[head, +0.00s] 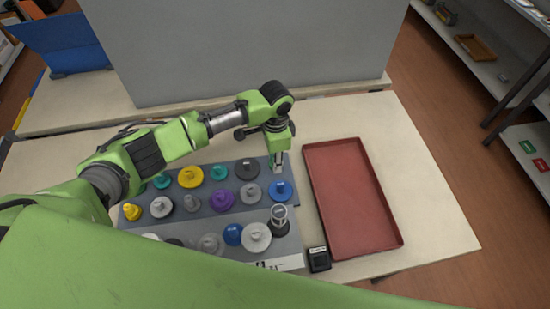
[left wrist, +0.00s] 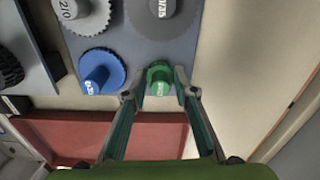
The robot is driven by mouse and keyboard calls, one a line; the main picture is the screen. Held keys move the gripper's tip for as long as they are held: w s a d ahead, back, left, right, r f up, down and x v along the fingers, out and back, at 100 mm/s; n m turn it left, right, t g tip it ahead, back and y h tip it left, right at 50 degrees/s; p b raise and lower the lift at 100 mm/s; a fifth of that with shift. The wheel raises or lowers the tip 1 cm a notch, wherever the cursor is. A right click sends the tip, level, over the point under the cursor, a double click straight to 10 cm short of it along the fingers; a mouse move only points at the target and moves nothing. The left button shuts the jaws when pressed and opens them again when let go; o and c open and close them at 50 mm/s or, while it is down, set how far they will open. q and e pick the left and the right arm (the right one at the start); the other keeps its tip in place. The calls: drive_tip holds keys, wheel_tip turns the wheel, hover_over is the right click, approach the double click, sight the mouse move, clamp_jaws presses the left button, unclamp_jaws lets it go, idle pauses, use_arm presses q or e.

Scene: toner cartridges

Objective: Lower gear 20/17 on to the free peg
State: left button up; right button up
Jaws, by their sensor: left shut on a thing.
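My left gripper (head: 278,168) is over the far right corner of the grey peg board (head: 266,213) in the head view. In the left wrist view its fingers (left wrist: 160,94) are shut on a small green gear (left wrist: 160,76) with a raised, labelled hub. The label is too blurred to read for certain. A blue gear (left wrist: 101,70) is close beside the green one; it also shows in the head view (head: 281,191). The free peg cannot be made out, and any gap under the green gear is hidden. My right gripper is out of view.
Several gears stand on the board, including dark grey (head: 247,168), purple (head: 222,201) and yellow (head: 190,177). An empty red tray (head: 352,200) lies to the right. A small black box (head: 318,259) is near the front edge. A grey panel (head: 250,50) stands behind.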

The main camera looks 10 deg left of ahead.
use_arm(q)
drive_tip(key=shift+f, duration=0.1)
drive_tip(key=o, duration=1)
drive_tip(key=shift+o, duration=0.2)
wheel_tip(320, 180, up, 12)
